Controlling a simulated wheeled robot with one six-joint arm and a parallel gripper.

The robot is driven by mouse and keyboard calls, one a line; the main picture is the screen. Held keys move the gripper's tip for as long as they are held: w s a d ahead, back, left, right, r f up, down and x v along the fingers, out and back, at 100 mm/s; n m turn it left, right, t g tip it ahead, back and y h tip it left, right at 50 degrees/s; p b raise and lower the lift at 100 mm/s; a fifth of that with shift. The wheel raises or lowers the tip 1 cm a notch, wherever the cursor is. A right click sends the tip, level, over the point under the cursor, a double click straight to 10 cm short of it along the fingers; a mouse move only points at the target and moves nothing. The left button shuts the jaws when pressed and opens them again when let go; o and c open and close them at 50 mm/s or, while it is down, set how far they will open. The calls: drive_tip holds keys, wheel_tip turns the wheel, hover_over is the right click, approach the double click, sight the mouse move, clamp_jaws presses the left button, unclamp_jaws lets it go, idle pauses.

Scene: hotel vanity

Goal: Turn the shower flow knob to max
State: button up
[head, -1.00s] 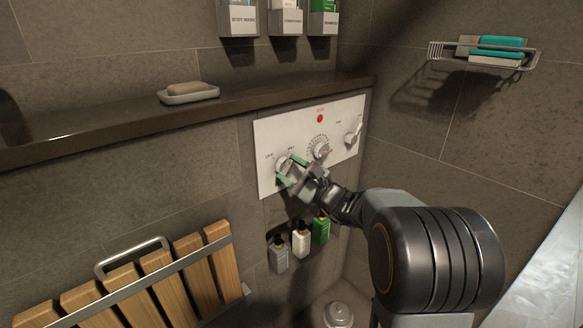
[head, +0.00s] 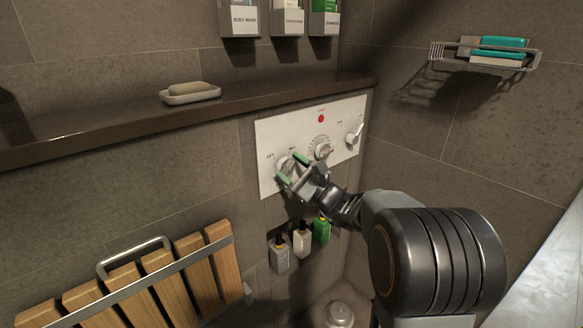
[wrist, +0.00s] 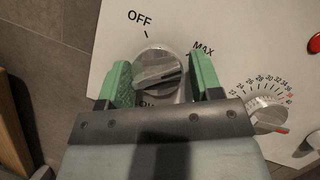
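The flow knob (wrist: 158,68) is a round silver knob with a raised grip bar, on the white control panel (head: 270,132). In the wrist view, OFF is printed above left of it and MAX above right; a label below is partly hidden by my gripper. The grip bar lies nearly level, its right end tilted slightly up; I cannot tell which mark it points to. My gripper (wrist: 164,80) is open, with one green finger on each side of the knob and a visible gap on the right. The gripper also shows in the head view (head: 293,169), before the panel's left knob (head: 285,163).
A temperature dial (head: 322,150) with a numbered scale and another knob (head: 354,138) sit to the right, below a red button (head: 321,118). Several bottles (head: 302,240) stand below the panel. A stone shelf (head: 120,117) juts out above it, and a slatted wooden seat (head: 150,285) is lower left.

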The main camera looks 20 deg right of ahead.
drive_tip(key=o, duration=0.3)
drive_tip(key=shift+f, duration=0.15)
drive_tip(key=shift+o, duration=0.2)
drive_tip(key=p+v, duration=0.1)
drive_tip(key=v, duration=1.2)
drive_tip(key=shift+s+d+p, duration=0.25)
drive_tip(key=shift+s+p, duration=0.05)
drive_tip(key=shift+p, duration=0.1)
